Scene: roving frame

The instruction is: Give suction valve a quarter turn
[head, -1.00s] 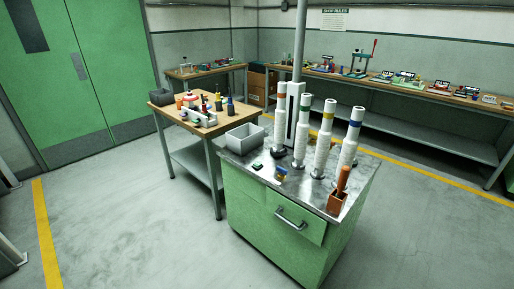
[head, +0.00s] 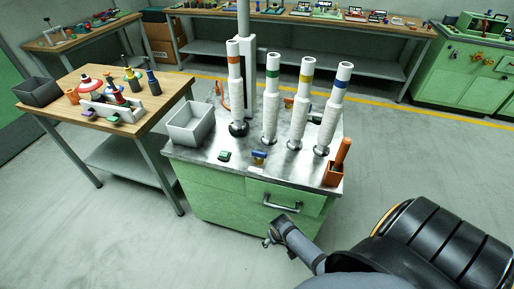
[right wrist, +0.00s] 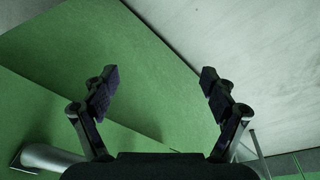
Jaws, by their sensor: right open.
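A small valve with a blue handle and a brass-coloured body (head: 259,156) sits near the front edge of the metal top (head: 210,157) of a green cabinet; I take it for the suction valve. The exact angle of its handle is too small to tell. My right gripper (head: 270,237) is low in front of the cabinet, below the top and apart from the valve. In the right wrist view my right gripper (right wrist: 160,88) is open and empty, with the green cabinet face (right wrist: 100,60) beyond it. My left gripper is not in view.
Several white columns with coloured bands (head: 268,105) stand behind the valve. The drawer handle (head: 281,204) sticks out in front.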

